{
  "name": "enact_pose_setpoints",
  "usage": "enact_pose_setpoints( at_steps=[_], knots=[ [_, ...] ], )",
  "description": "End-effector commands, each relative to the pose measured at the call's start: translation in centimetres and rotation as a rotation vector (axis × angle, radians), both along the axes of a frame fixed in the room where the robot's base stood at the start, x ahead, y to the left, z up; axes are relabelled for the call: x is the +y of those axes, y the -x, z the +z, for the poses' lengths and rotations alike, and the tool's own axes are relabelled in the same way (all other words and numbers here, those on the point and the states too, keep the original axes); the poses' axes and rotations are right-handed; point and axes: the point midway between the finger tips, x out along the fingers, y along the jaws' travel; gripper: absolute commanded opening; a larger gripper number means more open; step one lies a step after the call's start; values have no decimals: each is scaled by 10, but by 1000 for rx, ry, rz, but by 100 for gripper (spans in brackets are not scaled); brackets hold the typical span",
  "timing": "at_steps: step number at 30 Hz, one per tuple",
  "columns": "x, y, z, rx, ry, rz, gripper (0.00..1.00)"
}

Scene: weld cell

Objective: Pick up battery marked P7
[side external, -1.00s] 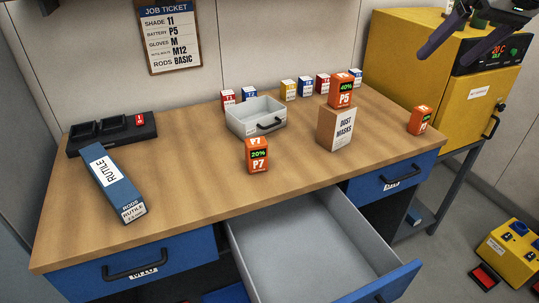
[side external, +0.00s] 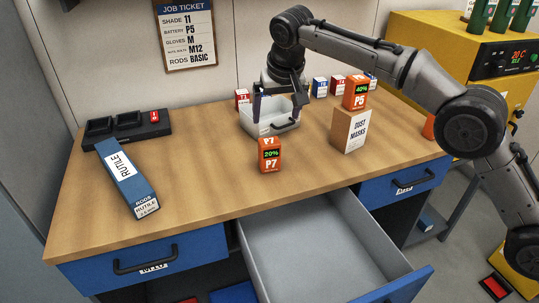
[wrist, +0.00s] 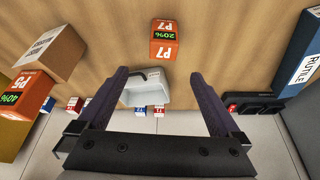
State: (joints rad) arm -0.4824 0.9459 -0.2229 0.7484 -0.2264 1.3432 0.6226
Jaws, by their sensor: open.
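The battery marked P7 (side external: 270,156) is an orange block with a green 20% display, upright on the bench in front of the grey bin. It also shows in the wrist view (wrist: 164,40), at top centre, beyond my fingertips. My gripper (side external: 277,110) is open and empty over the grey bin, behind the battery; its two dark fingers (wrist: 170,75) stand wide apart in the wrist view. Another orange battery, marked P5 with 40% (side external: 356,94), sits on top of the dust masks box (side external: 349,131).
A small grey bin (side external: 254,125) with a black handle stands on the bench. A blue rutile rods box (side external: 127,177) and a black charger (side external: 125,130) lie at left. An open drawer (side external: 325,248) juts out in front. Small coloured boxes stand along the back.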

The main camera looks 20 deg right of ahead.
Motion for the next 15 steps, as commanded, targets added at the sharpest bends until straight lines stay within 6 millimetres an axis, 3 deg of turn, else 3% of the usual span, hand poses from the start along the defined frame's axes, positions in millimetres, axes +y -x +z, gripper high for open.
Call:
enact_pose_setpoints(
  at_steps=[15],
  knots=[
    [2, -26, -74, 5, 2, 9, 100]
  ],
)
